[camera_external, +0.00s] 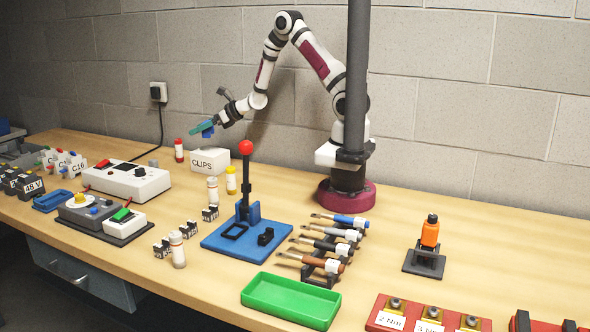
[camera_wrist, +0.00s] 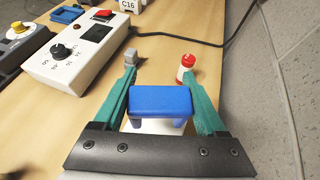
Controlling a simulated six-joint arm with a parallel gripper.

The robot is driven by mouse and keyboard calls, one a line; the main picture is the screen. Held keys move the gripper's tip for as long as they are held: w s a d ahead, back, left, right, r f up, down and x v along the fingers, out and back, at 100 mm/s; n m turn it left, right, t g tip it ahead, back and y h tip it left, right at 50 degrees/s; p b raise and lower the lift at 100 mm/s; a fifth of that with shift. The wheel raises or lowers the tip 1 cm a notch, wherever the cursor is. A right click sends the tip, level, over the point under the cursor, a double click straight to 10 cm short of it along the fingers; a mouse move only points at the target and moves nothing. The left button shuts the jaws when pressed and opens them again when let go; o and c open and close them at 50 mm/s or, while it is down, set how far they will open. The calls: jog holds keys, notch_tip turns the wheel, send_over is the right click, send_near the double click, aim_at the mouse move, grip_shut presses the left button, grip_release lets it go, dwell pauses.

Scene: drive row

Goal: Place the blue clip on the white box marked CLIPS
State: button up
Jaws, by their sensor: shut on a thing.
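My gripper (camera_external: 203,128) has teal fingers, which also show in the wrist view (camera_wrist: 160,82). It is shut on the blue clip (camera_wrist: 160,99), which sits between the fingers. In the external view the blue clip (camera_external: 208,134) hangs under the fingertips, in the air above the white box (camera_external: 209,164) marked CLIPS. A clear gap shows between clip and box there. In the wrist view a white surface (camera_wrist: 152,128), apparently the box, shows beneath the clip and is mostly hidden by the clip and my gripper.
A red-capped bottle (camera_external: 179,150) stands just behind-left of the box, and a yellow bottle (camera_external: 231,180) stands in front-right of it. A white meter (camera_external: 126,180) lies to the left. A blue stand with a red-knobbed lever (camera_external: 246,150) rises to the right. The wall is close behind.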

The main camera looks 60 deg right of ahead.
aim_at(202, 151)
notch_tip(202, 151, down, 5)
jog(key=shift+f, duration=0.1)
jog(key=shift+f, duration=0.1)
jog(key=o, duration=1.3)
jog(key=shift+c, duration=0.2)
